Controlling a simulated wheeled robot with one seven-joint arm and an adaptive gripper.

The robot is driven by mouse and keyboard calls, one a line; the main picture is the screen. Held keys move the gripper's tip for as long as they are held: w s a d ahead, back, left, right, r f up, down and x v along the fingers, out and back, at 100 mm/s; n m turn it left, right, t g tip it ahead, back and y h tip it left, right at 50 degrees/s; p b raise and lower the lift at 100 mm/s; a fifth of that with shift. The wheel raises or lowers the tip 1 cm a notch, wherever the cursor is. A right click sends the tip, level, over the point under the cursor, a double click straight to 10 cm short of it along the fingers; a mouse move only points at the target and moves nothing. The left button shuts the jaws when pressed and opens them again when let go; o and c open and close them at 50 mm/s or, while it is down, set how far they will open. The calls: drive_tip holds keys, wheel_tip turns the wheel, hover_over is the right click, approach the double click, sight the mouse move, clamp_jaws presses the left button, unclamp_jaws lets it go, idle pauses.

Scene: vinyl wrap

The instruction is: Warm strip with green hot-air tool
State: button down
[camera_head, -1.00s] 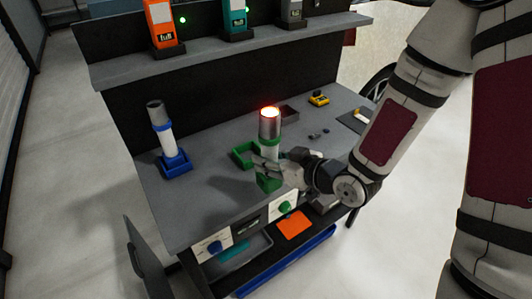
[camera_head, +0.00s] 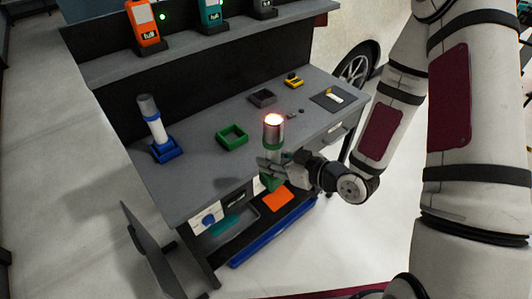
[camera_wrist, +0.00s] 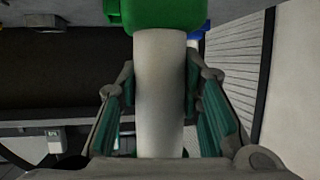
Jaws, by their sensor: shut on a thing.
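The green hot-air tool (camera_head: 273,136) stands upright in my gripper (camera_head: 268,166), its metal nozzle glowing orange-white at the top. In the wrist view my gripper (camera_wrist: 160,85) is shut on the tool's pale handle (camera_wrist: 158,105), with the green end (camera_wrist: 160,14) beyond the fingers. The tool is at the bench's front edge, right of the empty green holder (camera_head: 232,138). A small pale and yellow piece (camera_head: 334,96) lies on a dark pad (camera_head: 322,102) at the bench's right end; I cannot tell whether it is the strip.
A blue hot-air tool (camera_head: 152,120) stands in its blue holder (camera_head: 168,152) at the left. A dark tray (camera_head: 262,98) and a yellow item (camera_head: 293,80) lie at the back. Handheld units, including an orange one (camera_head: 142,24), stand on the upper shelf (camera_head: 200,48). An open door (camera_head: 150,250) juts out front left.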

drive_tip(key=shift+s+d+p, duration=0.4)
drive_tip(key=shift+s+d, duration=0.05)
drive_tip(key=shift+s, duration=0.25)
drive_tip(key=shift+s+d+p, duration=0.45)
drive_tip(key=shift+s+d, duration=0.05)
drive_tip(key=shift+s, duration=0.25)
drive_tip(key=shift+s+d+p, duration=0.4)
drive_tip(key=shift+s+d, duration=0.05)
drive_tip(key=shift+s, duration=0.25)
drive_tip(key=w+d+m+t+h+b, duration=0.1)
drive_tip(key=w+d+m+t+h, duration=0.1)
drive_tip(key=w+d+m+h, duration=0.2)
drive_tip(key=w+d+r+m+t+h+b, duration=0.1)
drive_tip(key=w+d+m+h, duration=0.4)
drive_tip(key=w, duration=0.6)
drive_tip(key=shift+d+t, duration=0.4)
drive_tip(key=shift+t, duration=0.2)
